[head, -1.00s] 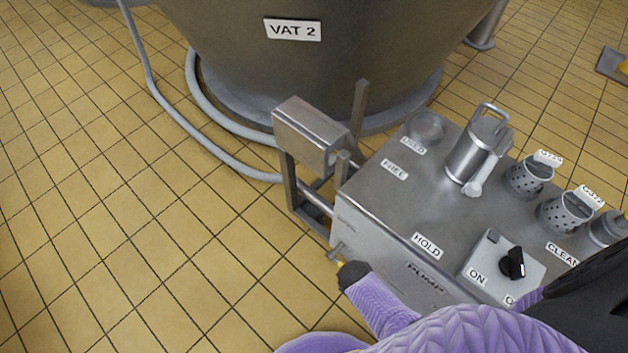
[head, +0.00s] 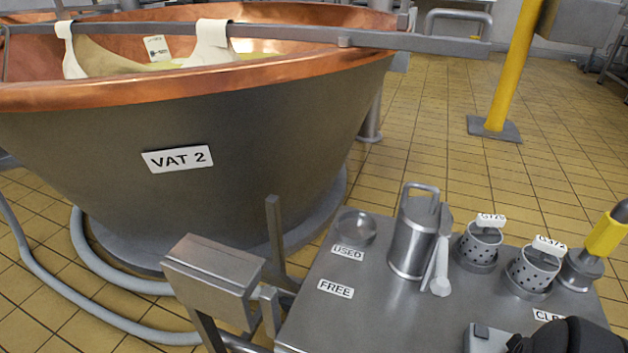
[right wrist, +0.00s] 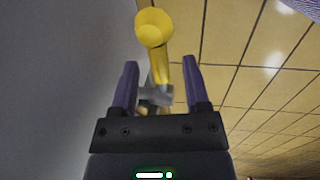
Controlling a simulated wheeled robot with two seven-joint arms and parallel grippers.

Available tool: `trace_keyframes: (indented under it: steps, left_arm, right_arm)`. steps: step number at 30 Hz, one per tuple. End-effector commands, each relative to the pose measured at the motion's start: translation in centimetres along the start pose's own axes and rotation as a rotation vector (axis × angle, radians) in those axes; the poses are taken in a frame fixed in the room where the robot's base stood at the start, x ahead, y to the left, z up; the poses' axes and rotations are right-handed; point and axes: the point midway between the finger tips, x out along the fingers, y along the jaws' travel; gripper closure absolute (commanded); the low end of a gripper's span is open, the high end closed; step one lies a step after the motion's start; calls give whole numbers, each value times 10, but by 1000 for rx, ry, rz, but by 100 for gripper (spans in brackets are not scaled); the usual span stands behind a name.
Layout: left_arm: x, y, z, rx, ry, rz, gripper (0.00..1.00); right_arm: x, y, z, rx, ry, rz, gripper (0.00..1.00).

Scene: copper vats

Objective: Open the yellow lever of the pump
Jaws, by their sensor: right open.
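The yellow lever (right wrist: 162,75) shows in the right wrist view, with a round yellow knob at its upper end. Its lower end meets a grey metal fitting (right wrist: 155,96). My right gripper (right wrist: 160,62) is open, its two purple fingers on either side of the lever with gaps visible; contact cannot be told. The lever is out of that view. Only a dark part of my right arm shows at the bottom right. My left gripper is not in view.
A grey wall fills the wrist view's left; tiled floor lies right.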

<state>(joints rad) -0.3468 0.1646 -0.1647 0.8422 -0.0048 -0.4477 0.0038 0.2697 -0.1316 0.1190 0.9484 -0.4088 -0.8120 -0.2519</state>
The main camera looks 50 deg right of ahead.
Motion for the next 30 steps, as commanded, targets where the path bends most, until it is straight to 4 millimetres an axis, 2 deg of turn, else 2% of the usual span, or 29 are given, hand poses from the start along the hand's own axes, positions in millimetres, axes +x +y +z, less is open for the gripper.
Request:
trace_keyframes:
  steps: [5, 13, 30]
  left_arm:
    - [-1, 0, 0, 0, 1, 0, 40]
    - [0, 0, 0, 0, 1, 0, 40]
    - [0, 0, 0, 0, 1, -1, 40]
  right_arm:
    - [-1, 0, 0, 0, 1, 0, 42]
    - [-1, 0, 0, 0, 1, 0, 99]
    - [0, 0, 0, 0, 0, 0, 100]
